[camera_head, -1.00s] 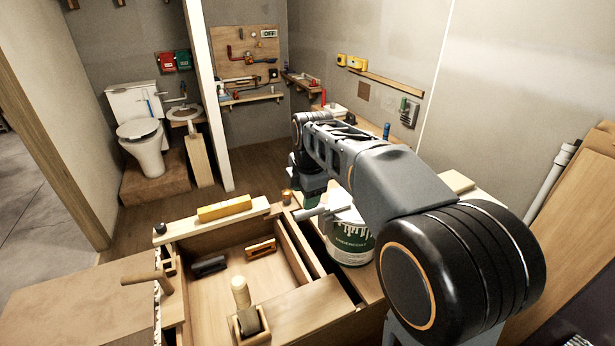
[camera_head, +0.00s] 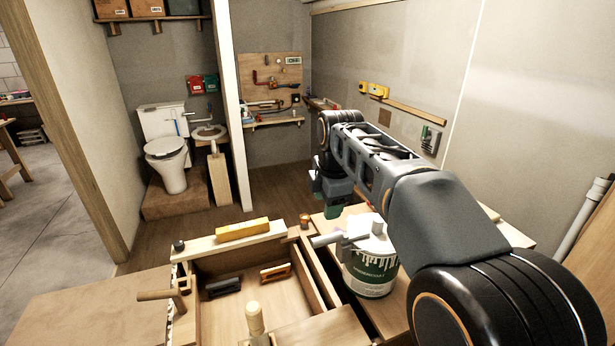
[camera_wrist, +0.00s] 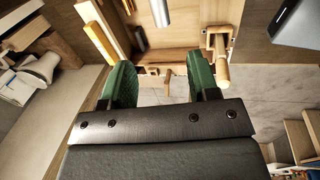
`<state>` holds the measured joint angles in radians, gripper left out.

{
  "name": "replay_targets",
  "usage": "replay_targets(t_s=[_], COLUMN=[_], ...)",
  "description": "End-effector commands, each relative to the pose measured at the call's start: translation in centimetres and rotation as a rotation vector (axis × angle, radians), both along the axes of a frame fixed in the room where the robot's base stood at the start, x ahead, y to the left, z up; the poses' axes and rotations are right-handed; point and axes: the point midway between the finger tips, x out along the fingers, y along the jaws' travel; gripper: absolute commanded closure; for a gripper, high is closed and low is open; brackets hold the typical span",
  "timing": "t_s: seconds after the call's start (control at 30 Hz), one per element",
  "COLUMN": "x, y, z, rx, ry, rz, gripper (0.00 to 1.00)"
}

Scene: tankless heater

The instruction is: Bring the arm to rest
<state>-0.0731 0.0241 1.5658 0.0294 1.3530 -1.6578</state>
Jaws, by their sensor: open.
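My arm reaches forward from the lower right in the head view, across the right side of the workbench. My gripper (camera_wrist: 160,85) shows in the wrist view as two green fingers set wide apart with nothing between them. In the head view its green tip (camera_head: 333,211) hangs near the paint can (camera_head: 370,280), partly hidden by my own arm links. The wooden drawer (camera_wrist: 178,57) and the floor lie beyond the fingers in the wrist view; the fingers look apart from both.
A toilet (camera_head: 168,160) and a pipe board (camera_head: 270,85) stand behind. The floor at the back is clear.

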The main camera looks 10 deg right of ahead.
Motion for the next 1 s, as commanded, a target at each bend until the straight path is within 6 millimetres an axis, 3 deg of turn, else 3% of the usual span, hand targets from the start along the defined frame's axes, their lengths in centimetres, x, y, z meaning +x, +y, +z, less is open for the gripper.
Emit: replay_targets(t_s=[0.1,0.27,0.47,0.6,0.8,1.0], x=[0.4,-0.9,-6.4,-11.4,-16.3,-17.2], y=[0.0,-0.3,-1.4,-2.3,-3.1,-3.4], z=[-0.4,-4.2,-8.5,-11.5,-13.9,-13.2], rx=[0.039,0.122,0.251,0.341,0.390,0.422], ry=[-0.014,0.010,0.004,-0.011,-0.034,-0.064], rz=[-0.187,-0.622,-1.213,-1.538,-1.665,-1.663], gripper=[0.45,0.45,0.45,0.45,0.45,0.45])
